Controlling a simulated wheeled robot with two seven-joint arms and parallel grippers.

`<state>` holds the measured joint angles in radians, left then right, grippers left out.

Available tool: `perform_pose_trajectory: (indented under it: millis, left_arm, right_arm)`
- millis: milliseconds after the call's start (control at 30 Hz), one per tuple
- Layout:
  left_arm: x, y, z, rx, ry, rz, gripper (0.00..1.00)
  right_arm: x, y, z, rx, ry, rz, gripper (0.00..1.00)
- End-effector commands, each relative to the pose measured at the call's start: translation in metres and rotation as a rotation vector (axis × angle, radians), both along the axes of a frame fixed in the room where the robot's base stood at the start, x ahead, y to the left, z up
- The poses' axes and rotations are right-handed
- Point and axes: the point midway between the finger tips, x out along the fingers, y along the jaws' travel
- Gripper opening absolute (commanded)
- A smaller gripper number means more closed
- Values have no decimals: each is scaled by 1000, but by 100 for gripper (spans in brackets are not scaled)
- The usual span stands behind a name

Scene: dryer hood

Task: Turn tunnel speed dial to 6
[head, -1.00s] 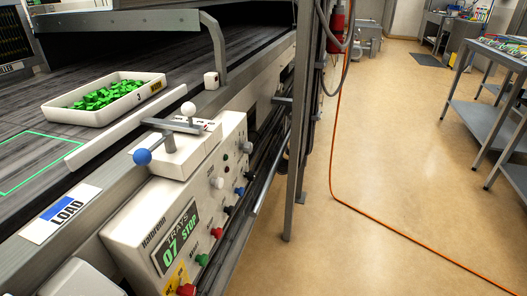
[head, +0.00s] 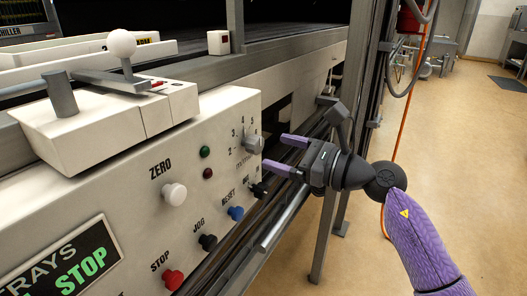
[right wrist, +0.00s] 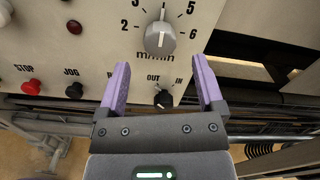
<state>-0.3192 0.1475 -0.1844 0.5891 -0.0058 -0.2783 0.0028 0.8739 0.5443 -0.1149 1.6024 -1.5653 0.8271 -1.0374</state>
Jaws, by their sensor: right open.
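The tunnel speed dial (head: 254,142) is a grey knob on the white control panel (head: 225,112), with numbers around it and "m/min" below. In the right wrist view the dial (right wrist: 160,40) has a white pointer line aimed nearly straight up, between the 3 and 5 marks; the 6 is at its right. My right gripper (head: 283,154) is open and empty, with purple fingers aimed at the panel just right of and below the dial. In the wrist view its fingertips (right wrist: 161,66) lie below the dial, apart from it. My left gripper is not in view.
A black IN/OUT knob (right wrist: 163,99) sits below the dial, seen between my fingers. RESET (head: 236,213), JOG (head: 208,242) and STOP (head: 172,279) buttons and the white ZERO knob (head: 174,194) are on the same panel. A metal post (head: 350,110) stands behind my right gripper.

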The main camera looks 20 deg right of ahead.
Motion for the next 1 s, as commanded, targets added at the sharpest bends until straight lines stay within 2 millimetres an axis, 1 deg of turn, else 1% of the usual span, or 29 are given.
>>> perform_pose_trajectory:
  millis: [33, 100, 233, 367, 600, 767, 800, 967, 1000]
  left_arm:
    - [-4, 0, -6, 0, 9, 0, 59]
    - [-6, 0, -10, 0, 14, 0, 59]
    - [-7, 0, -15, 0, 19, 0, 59]
    - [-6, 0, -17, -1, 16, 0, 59]
    - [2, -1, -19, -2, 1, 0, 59]
    - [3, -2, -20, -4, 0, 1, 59]
    - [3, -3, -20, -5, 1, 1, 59]
    - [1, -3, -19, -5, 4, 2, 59]
    - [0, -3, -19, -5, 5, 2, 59]
  right_arm:
    - [9, 8, -5, 5, 2, 1, 86]
    - [19, 18, -5, 4, 3, 1, 86]
    - [31, 30, -4, 5, 5, 0, 86]
    - [36, 36, -2, 4, 4, 0, 86]
    - [37, 36, -1, 4, 4, -1, 86]
    - [37, 36, -1, 4, 4, -1, 53]
    - [37, 36, -1, 4, 4, -1, 44]
    - [37, 36, -1, 5, 5, -1, 10]
    - [37, 36, -1, 5, 5, -1, 2]
